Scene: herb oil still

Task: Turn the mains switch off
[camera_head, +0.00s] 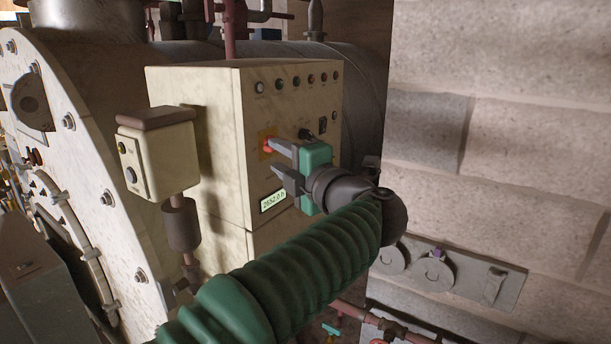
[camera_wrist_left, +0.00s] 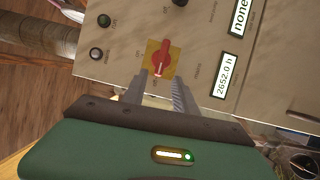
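The mains switch appears as a red rotary knob on a yellow plate, set in the front of the cream control cabinet (camera_head: 222,115). In the head view only part of the red knob (camera_head: 268,146) shows beside my gripper. In the left wrist view the whole red knob (camera_wrist_left: 162,58) shows, its long handle nearly upright in the picture. My left gripper (camera_head: 271,155) is open in front of the panel. In the wrist view its two fingers (camera_wrist_left: 159,80) lie either side of the knob's lower end. I cannot tell whether they touch it. My right gripper is not in view.
A lit display (camera_wrist_left: 229,75) reads 2652.0 h near the knob. Small round buttons and lamps (camera_head: 295,80) line the cabinet's upper front. A cream box on a post (camera_head: 160,160) stands left of the cabinet. A block wall (camera_head: 500,110) fills the right.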

